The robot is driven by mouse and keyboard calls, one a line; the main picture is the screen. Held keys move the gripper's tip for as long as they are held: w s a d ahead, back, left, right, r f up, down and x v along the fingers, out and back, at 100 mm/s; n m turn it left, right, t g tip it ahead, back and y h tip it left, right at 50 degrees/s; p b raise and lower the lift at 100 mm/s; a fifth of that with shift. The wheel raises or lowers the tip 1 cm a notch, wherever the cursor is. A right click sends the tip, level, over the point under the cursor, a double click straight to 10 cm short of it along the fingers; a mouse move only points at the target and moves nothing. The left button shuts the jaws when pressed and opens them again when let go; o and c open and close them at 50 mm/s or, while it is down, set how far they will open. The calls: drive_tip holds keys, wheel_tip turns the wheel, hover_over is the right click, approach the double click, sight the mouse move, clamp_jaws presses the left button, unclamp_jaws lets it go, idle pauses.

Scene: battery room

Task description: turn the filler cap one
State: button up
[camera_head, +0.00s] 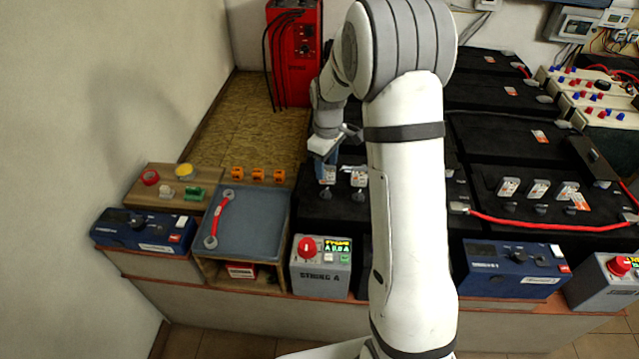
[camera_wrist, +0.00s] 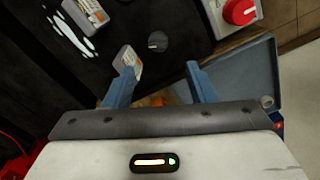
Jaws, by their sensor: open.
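My gripper (camera_head: 326,168) is over the left end of a black battery. In the wrist view its two blue fingers (camera_wrist: 160,70) are apart with nothing between their tips. A round dark grey filler cap (camera_wrist: 157,41) with a slot mark sits on the battery top, just beyond the fingertips and clear of them. A grey tag with print (camera_wrist: 127,58) stands beside it, close to the left fingertip. In the head view the small caps (camera_head: 327,194) show in front of the tags, partly dark on dark. I cannot read which tag is number one.
A blue-grey tray (camera_head: 262,220) with a red-handled tool (camera_head: 217,220) lies left of the battery. A grey box with a red knob (camera_head: 320,280) stands in front. A red charger (camera_head: 294,60) stands behind. More black batteries (camera_head: 500,140) with red cables fill the right.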

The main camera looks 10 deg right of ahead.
sight(325, 190)
drive_tip(key=shift+w+f+n, duration=0.15)
drive_tip(key=shift+w+f, duration=0.1)
drive_tip(key=shift+f, duration=0.3)
drive_tip(key=shift+w+f+n, duration=0.15)
drive_tip(key=shift+w+f, duration=0.1)
drive_tip(key=shift+f, duration=0.25)
wheel_tip(325, 190, down, 8)
drive_tip(key=shift+r, duration=0.25)
drive_tip(key=shift+c, duration=0.4)
